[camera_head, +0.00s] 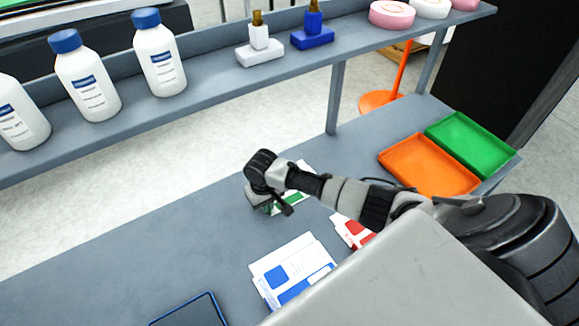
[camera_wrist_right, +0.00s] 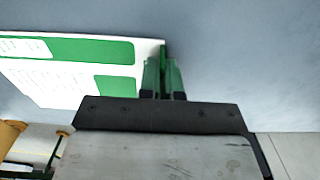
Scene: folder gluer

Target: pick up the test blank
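Flat printed blanks lie on the grey table. The green-and-white blank (camera_head: 296,197) is partly covered by my right gripper (camera_head: 272,205). In the right wrist view this blank (camera_wrist_right: 75,65) spreads to the left of the fingers. My right gripper (camera_wrist_right: 164,78) has its fingers close together, with a narrow green edge of the blank between the tips. The blue-and-white blank (camera_head: 292,268) lies nearer, and a red-and-white blank (camera_head: 352,232) is partly hidden by my arm. I cannot read which is the test blank. My left gripper is out of view.
An orange tray (camera_head: 428,166) and a green tray (camera_head: 470,143) stand at the table's right end. A dark-blue framed item (camera_head: 190,312) lies at the front. The table's left part is clear.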

